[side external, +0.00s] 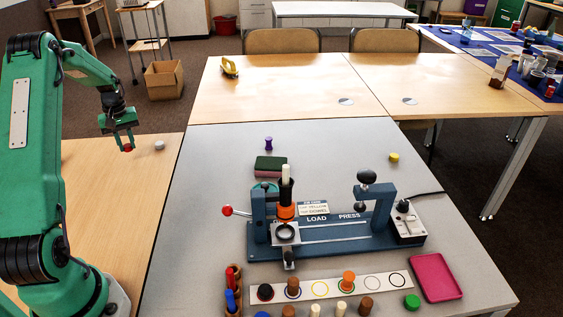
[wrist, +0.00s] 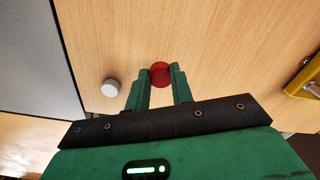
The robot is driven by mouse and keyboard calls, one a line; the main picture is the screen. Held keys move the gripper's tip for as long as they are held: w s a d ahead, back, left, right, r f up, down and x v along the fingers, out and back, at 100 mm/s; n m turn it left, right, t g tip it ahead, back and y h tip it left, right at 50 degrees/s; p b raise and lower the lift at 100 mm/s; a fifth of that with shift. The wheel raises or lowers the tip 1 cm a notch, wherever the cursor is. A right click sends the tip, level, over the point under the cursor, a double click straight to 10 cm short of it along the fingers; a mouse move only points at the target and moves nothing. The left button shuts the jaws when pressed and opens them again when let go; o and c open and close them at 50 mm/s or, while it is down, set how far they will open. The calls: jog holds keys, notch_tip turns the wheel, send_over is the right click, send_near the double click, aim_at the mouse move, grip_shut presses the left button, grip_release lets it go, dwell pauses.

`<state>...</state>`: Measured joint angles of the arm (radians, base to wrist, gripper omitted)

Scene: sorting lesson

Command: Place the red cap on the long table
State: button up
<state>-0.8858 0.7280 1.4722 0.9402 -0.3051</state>
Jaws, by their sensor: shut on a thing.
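My gripper (side external: 127,143) is shut on the red cap (side external: 127,149), low over the light wood tabletop (side external: 110,200) at the left. In the wrist view my gripper (wrist: 159,76) has the red cap (wrist: 160,68) between its two green fingertips, with wood surface behind it. I cannot tell whether the cap touches the wood. A small whitish round piece (side external: 159,145) sits on the wood just right of my gripper; it also shows in the wrist view (wrist: 110,88), left of the fingers. Which surface is the long table is not marked.
The grey table (side external: 205,160) adjoins the wood on the right. It bears a blue press (side external: 335,238), a pink tray (side external: 435,277) and several pegs and caps. Another wood table (side external: 290,90) stands behind, with a yellow object (side external: 229,67). Wood around the gripper is mostly clear.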

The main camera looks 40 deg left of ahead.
aim_at(127, 146)
jog(key=shift+f, duration=2)
jog(key=shift+f, duration=0.1)
jog(key=o, duration=1)
jog(key=shift+c, duration=0.2)
notch_tip(127, 146, up, 12)
jog(key=shift+r, duration=0.15)
